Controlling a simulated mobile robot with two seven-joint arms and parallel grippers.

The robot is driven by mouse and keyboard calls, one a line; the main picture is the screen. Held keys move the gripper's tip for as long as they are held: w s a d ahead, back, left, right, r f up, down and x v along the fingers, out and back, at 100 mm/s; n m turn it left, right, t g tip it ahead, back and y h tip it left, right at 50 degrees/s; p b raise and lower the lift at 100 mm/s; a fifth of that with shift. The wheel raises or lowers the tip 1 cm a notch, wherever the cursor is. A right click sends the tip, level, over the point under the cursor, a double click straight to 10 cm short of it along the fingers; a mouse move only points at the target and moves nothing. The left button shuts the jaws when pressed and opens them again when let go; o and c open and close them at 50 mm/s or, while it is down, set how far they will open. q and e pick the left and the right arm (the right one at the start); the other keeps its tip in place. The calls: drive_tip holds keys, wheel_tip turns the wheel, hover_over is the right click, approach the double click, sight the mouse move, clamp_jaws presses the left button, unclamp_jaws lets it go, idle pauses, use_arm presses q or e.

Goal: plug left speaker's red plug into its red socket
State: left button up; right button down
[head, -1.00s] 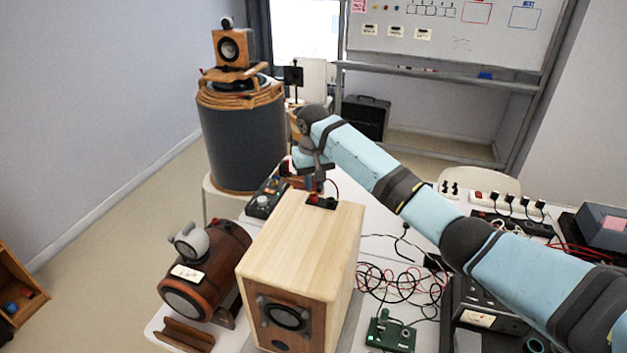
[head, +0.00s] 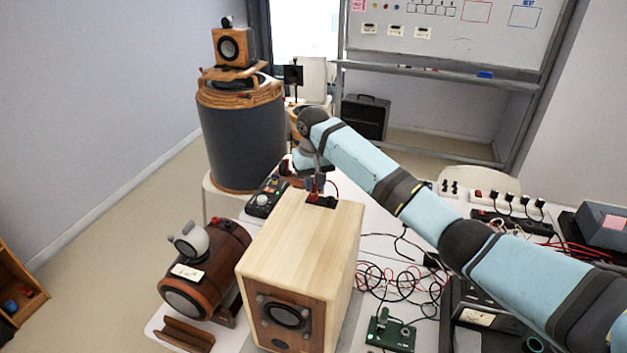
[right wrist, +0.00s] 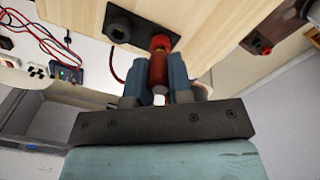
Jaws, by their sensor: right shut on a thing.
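The left speaker, a pale wooden box (head: 300,235), stands with its driver facing me. A black terminal plate (head: 323,202) lies at the far end of its top; the right wrist view shows it (right wrist: 138,32) with a black socket (right wrist: 118,27) and a red socket (right wrist: 160,43). My right gripper (head: 314,186) is over the plate, shut on the red plug (right wrist: 157,70). The plug lines up with the red socket and appears to meet it; I cannot tell how deep it sits. The left gripper is not in view.
A brown barrel-shaped speaker (head: 205,265) stands close on the left. Tangled red and black cables (head: 395,283) and a small green board (head: 390,333) lie to the right. A dark cylinder (head: 245,140) carrying a small wooden speaker (head: 233,47) stands behind.

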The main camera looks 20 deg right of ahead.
drive_tip(key=shift+f, duration=0.45)
drive_tip(key=c, duration=1)
unclamp_jaws()
drive_tip(key=shift+o, duration=0.2)
drive_tip(key=shift+r, duration=3.8)
drive_tip(key=shift+f, duration=0.1)
